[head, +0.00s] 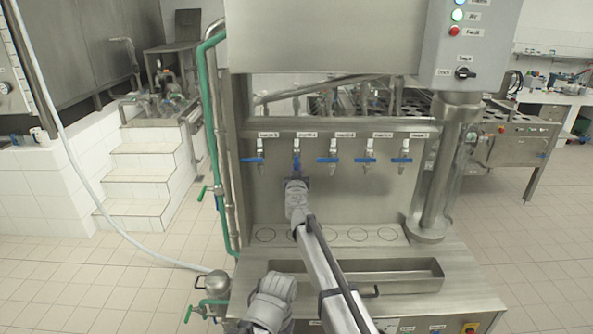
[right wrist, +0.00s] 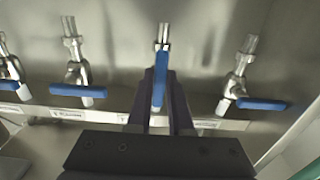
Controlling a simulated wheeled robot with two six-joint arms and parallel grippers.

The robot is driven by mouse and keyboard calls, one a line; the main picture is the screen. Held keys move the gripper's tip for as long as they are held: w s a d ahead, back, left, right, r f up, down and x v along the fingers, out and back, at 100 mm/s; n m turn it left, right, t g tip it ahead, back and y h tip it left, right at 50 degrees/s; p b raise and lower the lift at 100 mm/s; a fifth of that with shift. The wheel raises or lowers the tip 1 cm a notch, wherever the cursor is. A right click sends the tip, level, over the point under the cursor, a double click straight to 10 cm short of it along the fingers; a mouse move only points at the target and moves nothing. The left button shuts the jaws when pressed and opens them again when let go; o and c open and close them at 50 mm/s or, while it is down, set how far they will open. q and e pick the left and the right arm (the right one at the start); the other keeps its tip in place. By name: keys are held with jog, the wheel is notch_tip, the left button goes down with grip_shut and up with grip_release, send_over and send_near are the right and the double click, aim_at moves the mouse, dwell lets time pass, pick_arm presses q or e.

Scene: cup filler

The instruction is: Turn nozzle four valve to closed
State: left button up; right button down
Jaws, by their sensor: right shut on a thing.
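A row of several nozzles with blue valve handles hangs under a steel bar in the head view. My right gripper (head: 296,180) is at the second valve from the left. This valve's blue handle (head: 296,161) points along the nozzle, up and down in the picture. In the right wrist view the handle (right wrist: 159,88) stands between the two dark fingers of my right gripper (right wrist: 160,95), which are shut on it. The other handles lie crosswise, such as the leftmost handle (head: 252,160) and the middle handle (head: 333,161). The nozzle labels are too small to read surely.
A steel tray (head: 400,281) stands on the ledge below the nozzles. A green pipe (head: 215,150) runs down the left side. A control box (head: 480,50) hangs at the upper right. Neighbouring valves stand close on both sides of my right gripper.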

jog(key=shift+m, duration=0.3)
jog(key=shift+a+r+m+p, duration=0.45)
jog(key=shift+m, duration=2.4)
jog(key=shift+a+r+m+p, duration=0.45)
jog(key=shift+m, duration=2.45)
jog(key=shift+a+r+m+p, duration=0.45)
jog(key=shift+m, duration=2.4)
jog(key=c, duration=0.8)
grip_release()
